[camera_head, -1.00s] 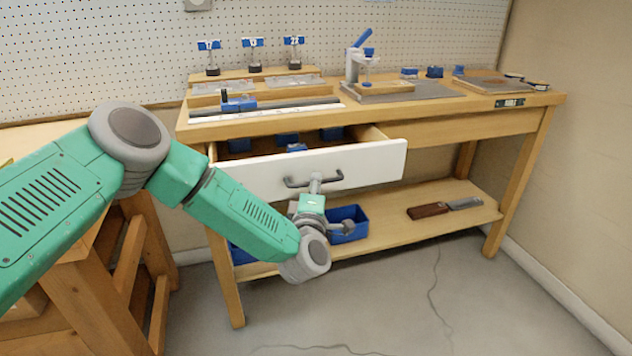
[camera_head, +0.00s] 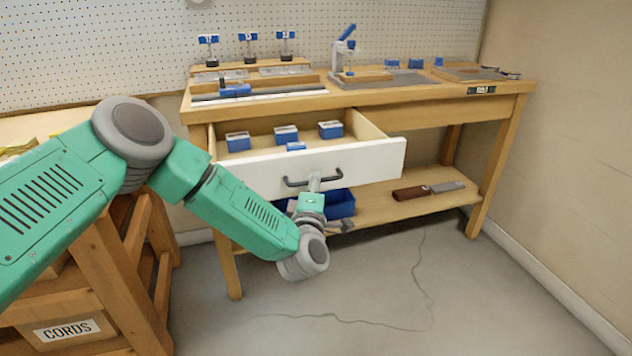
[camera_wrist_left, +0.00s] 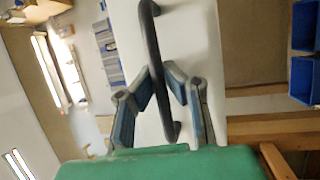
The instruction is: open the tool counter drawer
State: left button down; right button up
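The tool counter drawer (camera_head: 350,169) has a white front and is pulled out from the wooden counter. Its inside shows several blue boxes. The dark bar handle (camera_head: 297,183) is on the drawer front and runs up the middle of the left wrist view (camera_wrist_left: 151,40). My left gripper (camera_head: 314,180) is at the handle. In the left wrist view its two fingers (camera_wrist_left: 159,76) close in on the bar from both sides, with the tips at it. The exact contact is hard to see. My right gripper is in neither view.
The counter top (camera_head: 420,98) carries a blue-handled press and small tools. The lower shelf (camera_head: 375,212) holds a blue bin (camera_head: 341,205) and a brown-handled tool (camera_head: 411,193). A wooden stand with a "CORDS" label (camera_head: 68,330) is at left. The floor in front is clear.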

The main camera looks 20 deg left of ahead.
pick_arm(q)
jog(key=c, duration=1.6)
grip_release()
jog(key=shift+a+f, duration=0.1)
jog(key=shift+f, duration=0.25)
jog(key=shift+r, duration=0.2)
jog(key=v, duration=1.2)
jog(key=shift+f, duration=0.15)
